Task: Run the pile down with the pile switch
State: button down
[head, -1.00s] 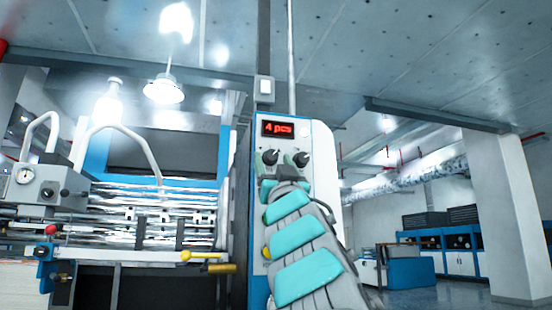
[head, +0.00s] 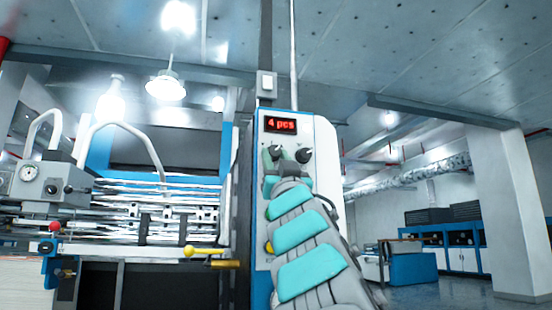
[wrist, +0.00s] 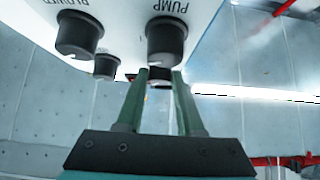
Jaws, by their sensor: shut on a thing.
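The white control panel (head: 322,150) has a red display (head: 281,125) reading "4 pcs" and dark knobs below it. In the wrist view my gripper (wrist: 159,76) is shut on a small dark switch knob (wrist: 159,72) with a pale face, partly hidden between the fingertips. Its label is not visible. The larger PUMP knob (wrist: 166,40) and BLOWER knob (wrist: 78,34) stand close by, with another small knob (wrist: 106,66) to the left.
The machine's metal rollers (head: 150,195) and a yellow-knobbed lever (head: 190,251) lie left of the panel. A gauge box (head: 45,182) stands at far left. Blue cabinets (head: 465,245) and a column (head: 505,215) are in the right background. The floor at right looks clear.

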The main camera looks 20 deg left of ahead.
jog(key=shift+n+g+y, duration=0.5)
jog(key=shift+n+y, duration=0.2)
jog(key=shift+n, duration=0.2)
jog(key=n+g+y, duration=0.1)
jog(key=n+y, duration=0.1)
jog(key=n, duration=0.1)
jog(key=shift+w+d+g+p, duration=0.2)
jog(key=shift+g+p, duration=0.1)
jog(key=shift+g, duration=0.1)
jog(key=n+g+y, duration=0.1)
jog(key=n+g, duration=0.2)
jog(key=n+g+y+p, duration=0.1)
jog(key=n+g+y, duration=0.1)
jog(key=n+g, duration=0.1)
jog(key=n+g+y, duration=0.1)
jog(key=n+g, duration=0.2)
jog(key=n, duration=0.2)
jog(key=shift+w+d+r, duration=0.1)
jog(key=shift+d+r, duration=0.2)
jog(key=shift+d, duration=0.05)
jog(key=shift+n+g, duration=0.6)
jog(key=shift+n, duration=0.1)
jog(key=shift+w+r+n+g, duration=0.1)
jog(key=shift+n+g, duration=0.9)
jog(key=shift+n, duration=0.4)
